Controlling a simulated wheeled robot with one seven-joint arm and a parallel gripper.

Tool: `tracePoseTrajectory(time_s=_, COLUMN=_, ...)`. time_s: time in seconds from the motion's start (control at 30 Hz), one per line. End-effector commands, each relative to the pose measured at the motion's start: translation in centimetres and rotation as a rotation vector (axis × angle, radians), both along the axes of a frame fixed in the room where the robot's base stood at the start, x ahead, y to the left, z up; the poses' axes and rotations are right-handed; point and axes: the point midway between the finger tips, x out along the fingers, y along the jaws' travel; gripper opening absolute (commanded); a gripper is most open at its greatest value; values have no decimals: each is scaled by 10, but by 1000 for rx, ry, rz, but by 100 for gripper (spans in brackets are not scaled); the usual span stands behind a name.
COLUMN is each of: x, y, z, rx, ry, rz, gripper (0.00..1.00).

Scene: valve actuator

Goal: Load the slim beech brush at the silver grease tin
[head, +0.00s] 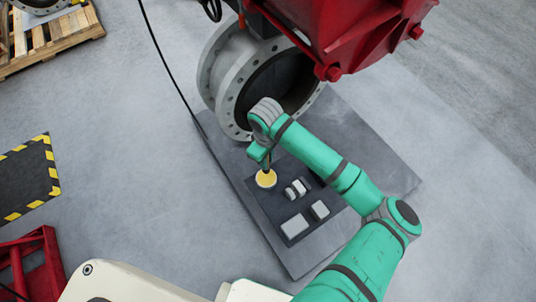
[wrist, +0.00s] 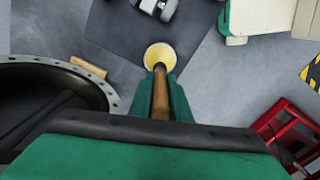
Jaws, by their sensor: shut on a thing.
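My gripper (head: 266,160) is shut on the slim beech brush. In the wrist view, the brush's brown wooden handle (wrist: 161,103) runs between the green fingers (wrist: 159,86). The brush points down at the silver grease tin, and its far end meets or overlaps the yellow grease. The tin shows as a round yellow disc (head: 266,179) with a pale rim in the head view, and also in the wrist view (wrist: 160,52). The bristles are hidden, so I cannot tell how deep they are. The tin stands on a dark mat (head: 267,208).
Several grey blocks (head: 294,227) lie on the mat beside the tin. A large flanged valve body (head: 222,85) stands close behind my gripper, under a red actuator (head: 345,35). A tan wooden piece (wrist: 88,67) lies by the flange. Floor to the left is mostly clear.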

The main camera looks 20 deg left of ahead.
Motion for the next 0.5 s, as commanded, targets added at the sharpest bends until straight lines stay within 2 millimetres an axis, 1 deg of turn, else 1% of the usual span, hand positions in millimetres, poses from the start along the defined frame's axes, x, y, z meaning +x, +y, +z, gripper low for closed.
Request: tracePoseTrajectory(time_s=0.5, x=0, y=-2, z=-45, rx=-1, ry=1, rz=-4, gripper=0)
